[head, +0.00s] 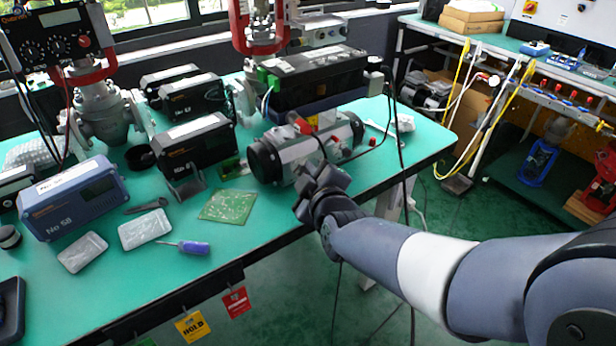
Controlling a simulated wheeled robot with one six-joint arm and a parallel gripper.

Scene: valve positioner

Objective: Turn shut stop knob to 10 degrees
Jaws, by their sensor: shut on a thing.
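The valve actuator (290,158) is a grey cylinder with black end caps, lying near the right part of the green bench. A black positioner box (318,78) stands behind it. My gripper (308,180) is at the front of the actuator, close against it. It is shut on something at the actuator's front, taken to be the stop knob. The fingers and my wrist cover the knob, so its shape and angle cannot be read. Small red parts (303,125) and a dark cable show just above the gripper.
The green bench (290,220) holds a circuit board (228,206), a purple-handled screwdriver (193,247), a blue box (73,197) and several black boxes. Cables hang at the bench's right end. Open floor (440,205) lies between it and the right-hand bench (470,43).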

